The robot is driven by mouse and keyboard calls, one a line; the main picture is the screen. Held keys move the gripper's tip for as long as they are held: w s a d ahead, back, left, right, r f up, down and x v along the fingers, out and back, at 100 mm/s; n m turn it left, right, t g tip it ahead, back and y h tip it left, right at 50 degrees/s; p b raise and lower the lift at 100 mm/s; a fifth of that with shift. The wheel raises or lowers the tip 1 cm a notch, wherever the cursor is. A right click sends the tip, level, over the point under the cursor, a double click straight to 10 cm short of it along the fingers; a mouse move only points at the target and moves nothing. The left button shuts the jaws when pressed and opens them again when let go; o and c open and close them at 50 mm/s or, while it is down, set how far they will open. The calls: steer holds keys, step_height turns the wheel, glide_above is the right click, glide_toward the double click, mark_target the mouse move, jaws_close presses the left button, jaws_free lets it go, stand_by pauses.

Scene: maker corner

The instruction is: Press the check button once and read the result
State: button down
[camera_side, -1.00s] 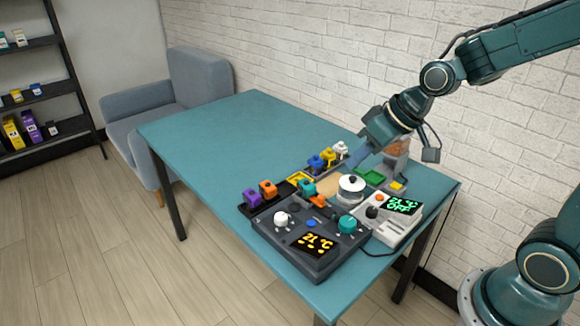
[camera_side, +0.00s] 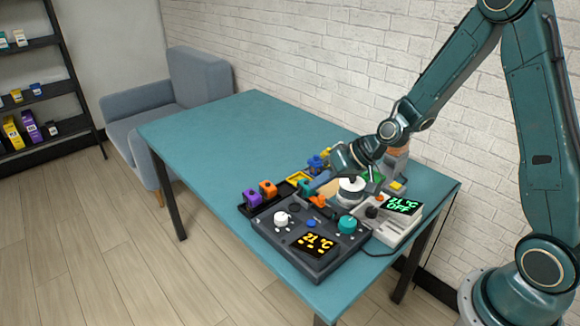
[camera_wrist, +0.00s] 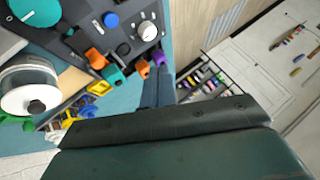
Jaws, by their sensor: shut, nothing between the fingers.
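A dark control panel (camera_side: 290,252) sits at the near end of the teal table. The blue button also shows in the wrist view (camera_wrist: 110,20). My gripper (camera_side: 316,187) is shut and empty, low behind the panel near the coloured blocks. I cannot tell from the pictures which control is the check button.
A white device (camera_side: 391,229) right of the panel shows 21 °C OFF in green. A lidded pot (camera_side: 351,189) stands behind the panel. Orange (camera_side: 268,188) and purple (camera_side: 252,197) blocks sit in a dark tray beside it. The table's far left (camera_side: 220,130) is clear.

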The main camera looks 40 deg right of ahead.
mark_target(316, 223)
steer(key=shift+w+d+f+m, duration=0.1)
steer(key=shift+w+f+m, duration=0.1)
steer(key=shift+f, duration=0.3)
steer(key=shift+w+d+f+m, duration=0.1)
steer(key=shift+w+f, duration=0.1)
steer(key=shift+f, duration=0.25)
steer(key=shift+f, duration=0.1)
steer(key=shift+f, duration=4.25)
steer(key=shift+f, duration=0.85)
steer(key=shift+r, duration=0.8)
steer(key=shift+r, duration=0.15)
steer(key=shift+r, duration=2.4)
